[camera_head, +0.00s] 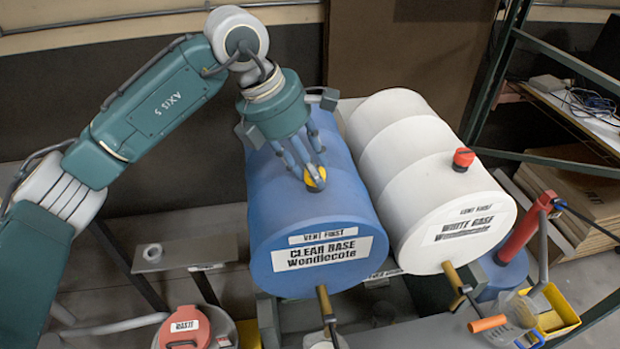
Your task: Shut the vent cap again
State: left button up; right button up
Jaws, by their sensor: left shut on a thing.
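My right gripper is not in view.
Brass-coloured taps stick out from the blue drum's front (326,308) and the white drum's front (454,280). A waste bin with a red lid (184,328) stands at lower left. A red cylinder (525,229) and a yellow tray (560,310) are at right.

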pick_arm(q)
jog(key=shift+w+d+r+m+g+b, duration=0.15)
jog(key=shift+m+g+b, duration=0.25)
jog(key=shift+m, duration=0.6)
jog(key=m+g, duration=0.1)
jog(key=m, duration=0.1)
jog(key=shift+w+r+m, duration=0.1)
jog(key=shift+r+m, duration=0.05)
jog(key=shift+m, duration=0.25)
jog(key=m+g, duration=0.1)
jog(key=m, duration=0.1)
jog(key=shift+d+m, duration=0.1)
jog(key=shift+m, duration=0.2)
jog(key=shift+w+m+g+p, duration=0.1)
jog(key=shift+m+g+p, duration=0.6)
jog(key=shift+m, duration=1.1)
jog(key=o, duration=0.9)
jog(key=shift+o, duration=1)
jog(key=shift+s, duration=0.2)
